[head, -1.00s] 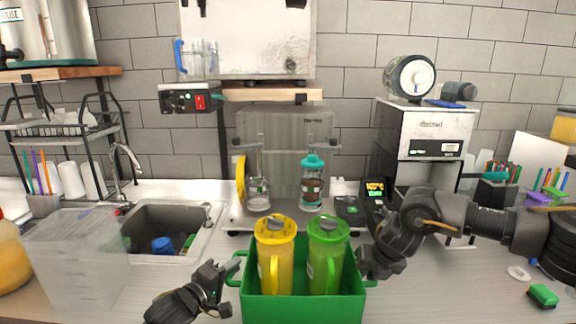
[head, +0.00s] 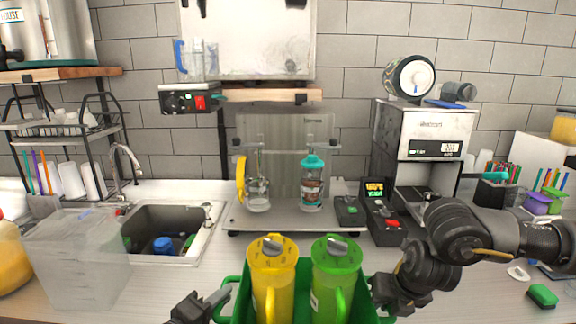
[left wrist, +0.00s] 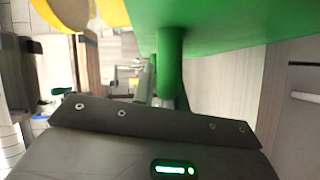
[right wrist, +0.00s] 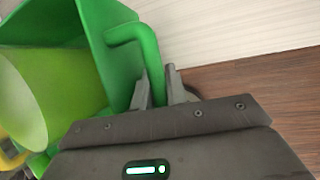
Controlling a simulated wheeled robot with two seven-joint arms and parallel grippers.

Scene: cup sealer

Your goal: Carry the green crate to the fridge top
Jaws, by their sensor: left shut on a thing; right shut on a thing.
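The green crate (head: 304,294) is at the bottom middle of the head view, its lower part cut off by the picture edge. A yellow lidded pitcher (head: 272,280) and a green lidded pitcher (head: 336,282) stand upright in it side by side. My left gripper (head: 222,297) is shut on the crate's left handle, a green bar in the left wrist view (left wrist: 169,62). My right gripper (head: 379,292) is shut on the right handle, which shows in the right wrist view (right wrist: 146,52). No fridge can be made out in these views.
The counter holds a clear bin (head: 75,262), a sink (head: 165,235), a sealing station (head: 235,215) with two cups, and a tall machine (head: 428,140) at right. The counter just behind the crate is clear.

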